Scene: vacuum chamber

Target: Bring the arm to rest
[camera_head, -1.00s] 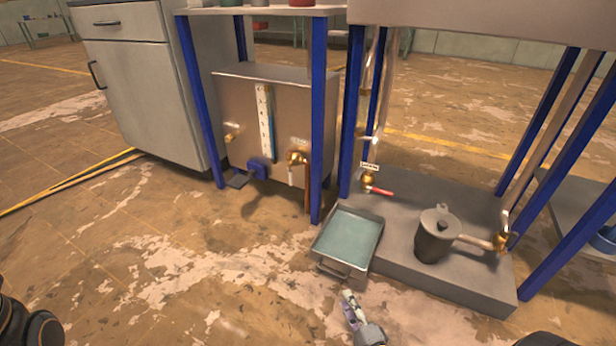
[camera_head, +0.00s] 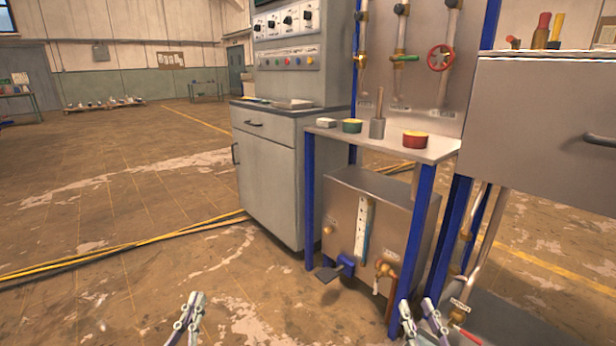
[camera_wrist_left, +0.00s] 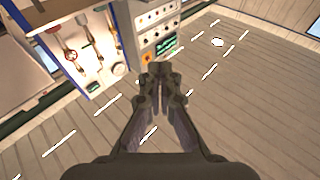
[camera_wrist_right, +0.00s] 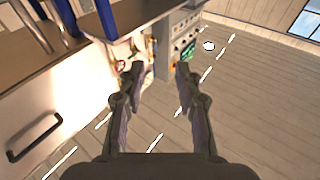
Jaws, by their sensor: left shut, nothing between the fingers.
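My left gripper (camera_head: 194,300) is low in the head view, over the bare floor, with its fingers pointing up. In the left wrist view (camera_wrist_left: 160,75) its fingertips meet and hold nothing. My right gripper (camera_head: 416,306) is at the bottom right of the head view, in front of the blue-legged stand. In the right wrist view (camera_wrist_right: 157,82) its fingers stand apart with nothing between them. Most of both arms is out of the head view.
A grey cabinet (camera_head: 265,180) and a steel tank (camera_head: 345,225) under a small table (camera_head: 440,148) stand ahead. Blue legs (camera_head: 412,250) and pipes with valves (camera_head: 440,58) are at the right. Yellow cables (camera_head: 130,246) cross the floor. The left floor is open.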

